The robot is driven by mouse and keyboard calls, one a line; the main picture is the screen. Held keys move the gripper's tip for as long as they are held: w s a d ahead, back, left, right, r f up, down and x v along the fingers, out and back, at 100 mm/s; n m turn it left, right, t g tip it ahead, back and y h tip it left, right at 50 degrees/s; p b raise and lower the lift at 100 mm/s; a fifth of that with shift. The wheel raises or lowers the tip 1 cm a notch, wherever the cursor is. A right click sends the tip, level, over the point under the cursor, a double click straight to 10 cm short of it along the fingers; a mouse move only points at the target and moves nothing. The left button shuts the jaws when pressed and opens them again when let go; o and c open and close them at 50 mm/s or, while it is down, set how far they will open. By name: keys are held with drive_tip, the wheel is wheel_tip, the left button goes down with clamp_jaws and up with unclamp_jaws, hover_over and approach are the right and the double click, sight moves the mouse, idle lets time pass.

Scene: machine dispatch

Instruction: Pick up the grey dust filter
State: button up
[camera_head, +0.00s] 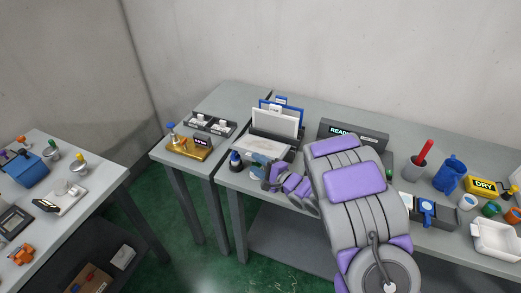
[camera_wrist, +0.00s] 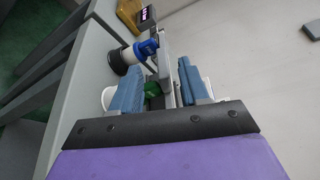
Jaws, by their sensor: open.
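My gripper (camera_wrist: 167,72) is open in the wrist view, its two blue finger pads apart. A thin grey-white piece and a small green part (camera_wrist: 153,92) show between the pads; I cannot tell whether they touch. In the head view my gripper (camera_head: 262,166) is low at the front edge of the middle table, partly hidden by my arm. Just behind it is a dark stand (camera_head: 270,134) with an upright pale panel (camera_head: 276,120) and a blue-framed one behind. I cannot tell for sure which piece is the grey dust filter.
A gold device (camera_head: 188,146) is farther left. A "READY" unit (camera_head: 350,132) stands behind my arm.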

sight(247, 155)
drive_tip(key=b+x, duration=0.2)
drive_tip(key=x, duration=0.3)
drive_tip(key=shift+w+d, duration=0.1)
drive_tip(key=shift+w, duration=0.1)
drive_tip(key=shift+w+a, duration=0.15)
drive_tip(key=shift+a, duration=0.15)
drive_tip(key=shift+d, duration=0.1)
drive_tip(key=shift+c, duration=0.3)
drive_tip(key=shift+d, duration=0.15)
drive_tip(key=c, duration=0.3)
clamp_jaws()
